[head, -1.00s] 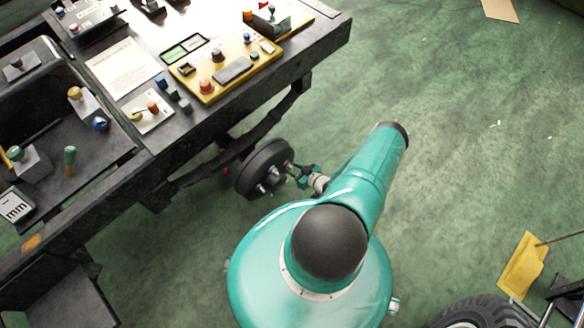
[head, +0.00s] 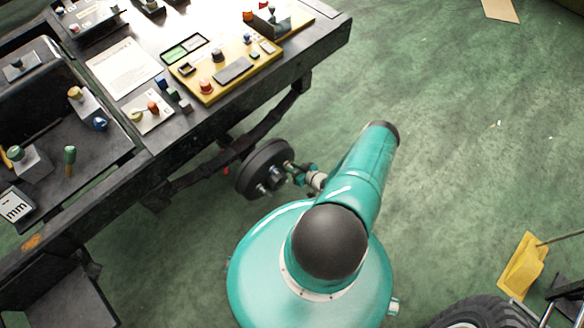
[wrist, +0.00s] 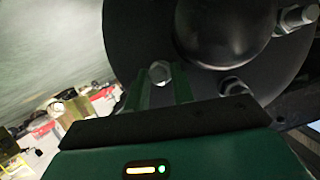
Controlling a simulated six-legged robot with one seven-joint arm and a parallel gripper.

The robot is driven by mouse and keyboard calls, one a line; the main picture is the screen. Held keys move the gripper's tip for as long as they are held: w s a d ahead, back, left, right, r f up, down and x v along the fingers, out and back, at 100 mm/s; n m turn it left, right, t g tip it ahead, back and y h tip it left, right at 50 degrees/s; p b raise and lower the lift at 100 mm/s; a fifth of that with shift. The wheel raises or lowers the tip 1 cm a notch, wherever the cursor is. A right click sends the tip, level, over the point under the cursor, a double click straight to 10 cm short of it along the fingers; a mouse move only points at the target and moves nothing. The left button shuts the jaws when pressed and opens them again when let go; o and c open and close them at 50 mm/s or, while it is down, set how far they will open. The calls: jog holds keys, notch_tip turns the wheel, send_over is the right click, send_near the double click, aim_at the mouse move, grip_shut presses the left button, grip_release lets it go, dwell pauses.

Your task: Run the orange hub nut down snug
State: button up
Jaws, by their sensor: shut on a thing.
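The dark round hub (head: 262,170) stands on edge beside the workbench, with metal studs on its face. In the wrist view its face (wrist: 135,30) fills the upper right, around a black domed centre (wrist: 225,30). My gripper (head: 290,167) is at the hub's right side. In the wrist view my gripper's green fingers (wrist: 161,85) are shut around a hub nut (wrist: 160,72). That nut looks grey-silver there, and no orange shows on it. Grey nuts on studs also show at the upper right (wrist: 295,18) and lower right (wrist: 235,87).
The dark workbench (head: 170,165) runs along the left, close behind the hub, holding a yellow control panel (head: 230,72) and small parts. A tyre (head: 475,312) and a yellow plate (head: 523,265) lie at lower right. The green floor at right is mostly clear.

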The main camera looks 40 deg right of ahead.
jog(key=shift+s+d+f+m+y, duration=0.1)
jog(key=shift+m+y, duration=0.3)
jog(key=shift+m, duration=0.2)
jog(key=shift+d+m+y, duration=0.1)
jog(key=shift+m+y, duration=0.3)
jog(key=shift+m, duration=0.2)
jog(key=o, duration=0.7)
jog(key=shift+a, duration=0.1)
jog(key=v, duration=1.3)
jog(key=shift+s, duration=0.4)
